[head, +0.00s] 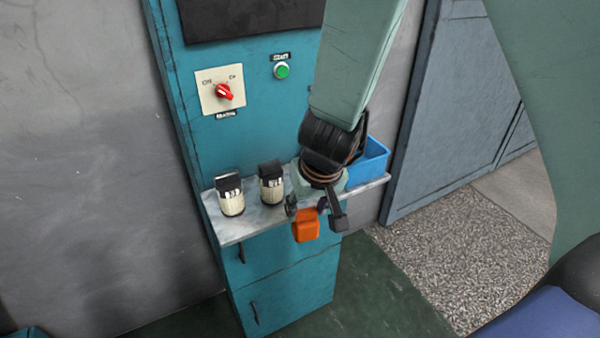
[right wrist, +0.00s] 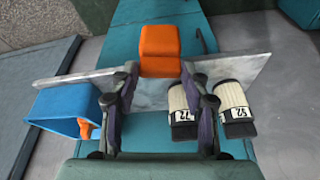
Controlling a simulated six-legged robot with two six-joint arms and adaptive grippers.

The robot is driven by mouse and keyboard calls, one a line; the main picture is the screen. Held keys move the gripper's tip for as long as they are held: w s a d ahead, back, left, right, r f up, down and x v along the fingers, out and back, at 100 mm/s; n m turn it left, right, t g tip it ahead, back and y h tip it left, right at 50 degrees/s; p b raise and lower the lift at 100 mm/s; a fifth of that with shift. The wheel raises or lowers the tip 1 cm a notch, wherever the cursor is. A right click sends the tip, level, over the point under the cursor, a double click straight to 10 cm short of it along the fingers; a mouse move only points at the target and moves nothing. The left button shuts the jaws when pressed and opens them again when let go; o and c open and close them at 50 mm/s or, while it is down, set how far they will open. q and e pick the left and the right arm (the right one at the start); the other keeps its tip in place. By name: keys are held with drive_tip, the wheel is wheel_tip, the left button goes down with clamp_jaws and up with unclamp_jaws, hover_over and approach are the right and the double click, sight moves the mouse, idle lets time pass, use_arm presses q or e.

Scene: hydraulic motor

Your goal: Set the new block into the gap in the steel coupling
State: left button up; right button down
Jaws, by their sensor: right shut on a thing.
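My right gripper (head: 318,212) is shut on an orange block (head: 306,226), which hangs at the front edge of the shelf in the head view. In the right wrist view the block (right wrist: 159,50) sits at the tips of the gripper's two fingers (right wrist: 160,76), with the shelf behind it. The block is a rounded orange piece with a notch or step across it. The steel coupling does not show in either view. My left gripper is not in view.
Two cream canisters with black tops, one left (head: 230,195) and one nearer the gripper (head: 271,184), stand on the marble shelf (head: 236,226). A blue bin (head: 375,160) holds orange pieces (right wrist: 84,129). A teal cabinet (head: 290,262) with a red switch (head: 223,91) and green button (head: 282,71) stands behind.

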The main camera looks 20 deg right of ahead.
drive_tip(key=s+d+r+m+h+p, duration=0.1)
drive_tip(key=d+r+p, duration=0.3)
drive_tip(key=r+p, duration=0.9)
drive_tip(key=shift+s+m, duration=0.55)
drive_tip(key=shift+m, duration=0.15)
